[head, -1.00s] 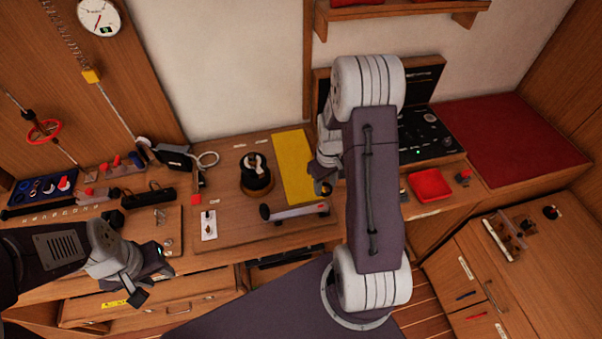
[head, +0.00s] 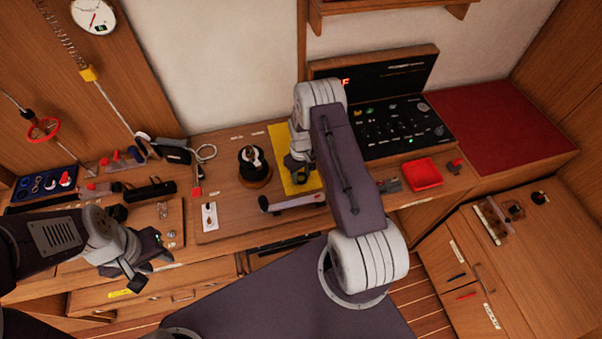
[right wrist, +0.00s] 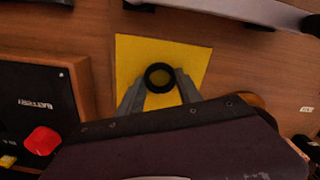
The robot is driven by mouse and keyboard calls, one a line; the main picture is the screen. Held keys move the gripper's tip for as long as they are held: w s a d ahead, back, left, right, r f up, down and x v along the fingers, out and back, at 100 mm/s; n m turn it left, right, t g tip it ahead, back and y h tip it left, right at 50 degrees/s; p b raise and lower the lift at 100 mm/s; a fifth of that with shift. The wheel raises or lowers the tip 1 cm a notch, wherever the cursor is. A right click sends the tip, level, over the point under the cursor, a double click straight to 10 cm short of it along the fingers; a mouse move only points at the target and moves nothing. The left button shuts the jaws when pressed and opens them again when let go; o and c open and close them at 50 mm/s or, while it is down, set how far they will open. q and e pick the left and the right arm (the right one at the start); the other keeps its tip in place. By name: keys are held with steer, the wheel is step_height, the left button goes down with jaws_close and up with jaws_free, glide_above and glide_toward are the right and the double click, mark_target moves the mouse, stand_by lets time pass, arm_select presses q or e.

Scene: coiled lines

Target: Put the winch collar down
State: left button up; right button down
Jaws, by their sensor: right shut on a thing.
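The winch collar (right wrist: 160,66) is a small black ring, seen in the right wrist view between the two grey fingers of my right gripper (right wrist: 161,84). My right gripper is shut on it, over the yellow mat (right wrist: 130,58). I cannot tell whether the collar touches the mat. In the head view the yellow mat (head: 280,137) lies on the bench, partly covered by my right gripper (head: 298,166), and the collar is hard to make out. My left gripper (head: 150,272) is open and empty in front of the bench at the left.
A dark winch drum (head: 254,170) on a wooden base stands left of the mat. A grey-handled tool (head: 292,202) lies in front of it. A black panel case (head: 400,125) and a red tray (head: 422,173) are to the right.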

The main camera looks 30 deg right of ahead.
steer(key=shift+s+f+b, duration=0.1)
steer(key=shift+f+b, duration=0.1)
steer(key=shift+b, duration=0.1)
steer(key=c, duration=0.8)
jaws_free()
steer(key=shift+r, duration=0.1)
steer(key=shift+r, duration=0.1)
